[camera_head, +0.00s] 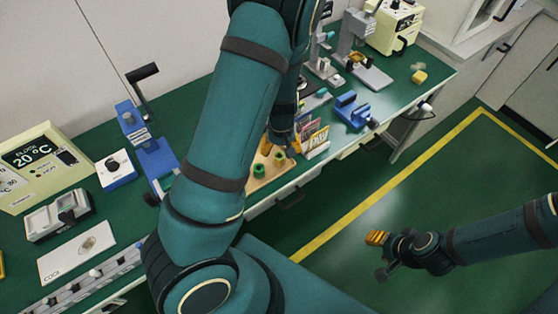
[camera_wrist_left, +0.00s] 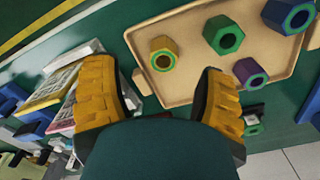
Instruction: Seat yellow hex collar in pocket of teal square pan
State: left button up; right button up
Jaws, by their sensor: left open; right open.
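The yellow hex collar (camera_wrist_left: 163,53) stands on a tan tray (camera_wrist_left: 176,92), its open end toward the left wrist camera. My left gripper (camera_wrist_left: 160,72) is open; in the left wrist view the collar shows between its yellow fingers, with visible gaps on both sides. My right gripper (camera_head: 378,239) is open and empty, out over the floor. I cannot identify the teal square pan in either view.
A blue vise (camera_head: 352,110) is farther right on the green bench.

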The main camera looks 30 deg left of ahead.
aim_at(279, 159)
pick_arm(q)
jog(key=shift+a+f+b, duration=0.15)
jog(key=shift+f+b, duration=0.35)
jog(key=shift+f, duration=1)
jog(key=shift+a+f+b, duration=0.15)
jog(key=shift+f+b, duration=0.3)
jog(key=shift+f, duration=1.05)
grip_shut()
